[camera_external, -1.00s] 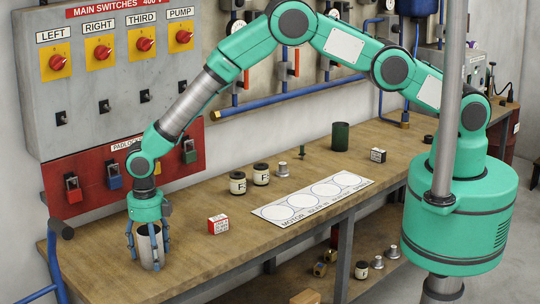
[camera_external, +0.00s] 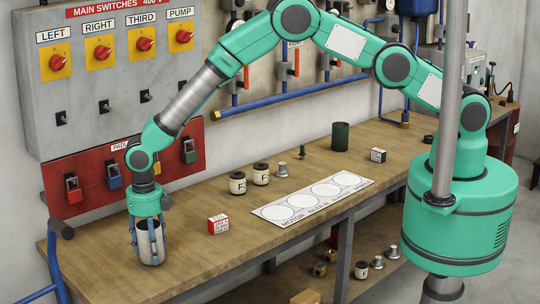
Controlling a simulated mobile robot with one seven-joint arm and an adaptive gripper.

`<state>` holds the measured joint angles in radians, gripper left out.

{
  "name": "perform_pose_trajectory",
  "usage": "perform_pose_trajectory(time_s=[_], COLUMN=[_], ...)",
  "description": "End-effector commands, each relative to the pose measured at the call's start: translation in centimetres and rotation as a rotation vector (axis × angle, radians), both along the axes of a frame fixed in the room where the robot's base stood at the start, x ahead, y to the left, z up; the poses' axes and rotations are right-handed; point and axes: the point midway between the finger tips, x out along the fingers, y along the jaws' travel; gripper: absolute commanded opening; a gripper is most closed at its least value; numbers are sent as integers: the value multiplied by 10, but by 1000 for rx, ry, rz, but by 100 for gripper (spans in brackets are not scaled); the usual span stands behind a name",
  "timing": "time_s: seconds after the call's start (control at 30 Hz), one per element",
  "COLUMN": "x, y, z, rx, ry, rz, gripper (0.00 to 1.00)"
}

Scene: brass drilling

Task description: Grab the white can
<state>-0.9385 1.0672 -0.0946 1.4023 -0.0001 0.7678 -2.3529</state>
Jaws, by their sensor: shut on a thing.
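The white can (camera_external: 150,246) stands at the near left end of the wooden workbench, looking greyish-white with a dark open top. My gripper (camera_external: 149,242) points straight down over it. Its blue fingers are around the can's sides and shut on it. The fingers hide part of the can's wall. The can's base appears at the bench surface; I cannot tell whether it is lifted.
A red-and-white box (camera_external: 217,224) stands to the right of the can. Beyond are two dark-lidded jars (camera_external: 238,184), a white board with circles (camera_external: 312,199) and a dark green cup (camera_external: 340,137). A red padlock panel (camera_external: 125,170) is behind.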

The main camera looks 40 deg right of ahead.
Motion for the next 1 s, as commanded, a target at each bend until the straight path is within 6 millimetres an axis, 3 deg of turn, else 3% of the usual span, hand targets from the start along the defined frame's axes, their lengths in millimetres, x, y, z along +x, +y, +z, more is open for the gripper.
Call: perform_pose_trajectory(time_s=[0.17,1.0], x=[-1,-81], y=[-1,-104], z=[20,31], rx=[1,1], ry=[-1,-1], rz=[0,0], gripper=[25,25])
